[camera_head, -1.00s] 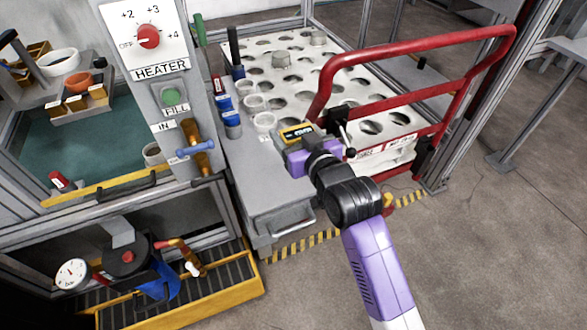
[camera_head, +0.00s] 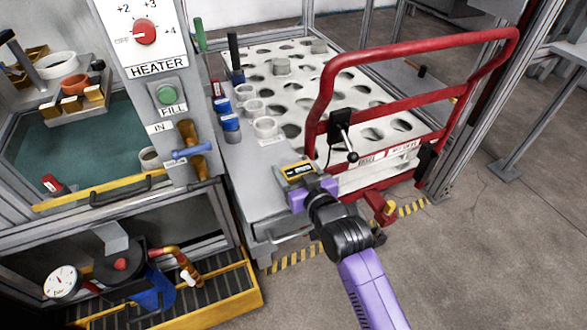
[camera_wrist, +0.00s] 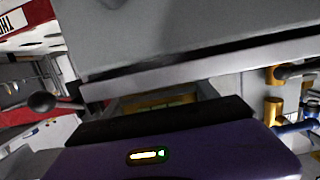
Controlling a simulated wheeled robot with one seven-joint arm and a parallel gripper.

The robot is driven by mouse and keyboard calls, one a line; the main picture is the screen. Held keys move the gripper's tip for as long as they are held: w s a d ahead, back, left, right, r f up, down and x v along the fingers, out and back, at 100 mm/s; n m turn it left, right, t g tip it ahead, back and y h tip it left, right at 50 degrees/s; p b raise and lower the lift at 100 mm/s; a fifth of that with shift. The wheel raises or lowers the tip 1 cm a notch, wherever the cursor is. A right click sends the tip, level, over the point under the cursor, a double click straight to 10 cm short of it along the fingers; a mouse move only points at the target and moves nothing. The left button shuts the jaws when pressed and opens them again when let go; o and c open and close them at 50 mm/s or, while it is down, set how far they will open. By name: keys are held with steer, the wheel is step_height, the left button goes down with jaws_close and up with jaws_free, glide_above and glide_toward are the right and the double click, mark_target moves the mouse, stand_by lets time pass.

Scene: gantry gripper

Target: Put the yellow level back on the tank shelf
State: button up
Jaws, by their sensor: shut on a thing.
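My gripper (camera_head: 300,180) is shut on the yellow level (camera_head: 297,170), a small yellow piece with a dark frame. It is over or near the front of the grey bench top; the exact height is unclear. In the wrist view, a dull yellow strip of the level (camera_wrist: 158,101) shows beyond the dark gripper edge, and the fingertips are hidden. The tank (camera_head: 75,145) with teal water stands at the left, with a yellow front edge (camera_head: 110,189). I cannot tell which ledge is its shelf.
The heater panel (camera_head: 155,70) with its knob and blue-handled valve stands between tank and bench. A red rail (camera_head: 325,95) and black lever (camera_head: 342,125) stand beside my gripper. A large grey surface (camera_wrist: 190,35) is close in the wrist view.

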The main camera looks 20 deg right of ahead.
steer(key=shift+f+b, duration=0.3)
steer(key=shift+f, duration=0.4)
steer(key=o, duration=1.7)
steer(key=shift+s+f, duration=0.1)
steer(key=shift+f, duration=0.1)
steer(key=shift+r, duration=0.2)
steer(key=s+r+p, duration=0.1)
steer(key=s, duration=0.3)
steer(key=s+r+p, duration=0.1)
steer(key=s, duration=0.2)
steer(key=s+r+p, duration=0.1)
steer(key=s, duration=0.3)
steer(key=shift+s+r, duration=0.3)
steer(key=shift+r, duration=0.1)
steer(key=shift+s, duration=0.1)
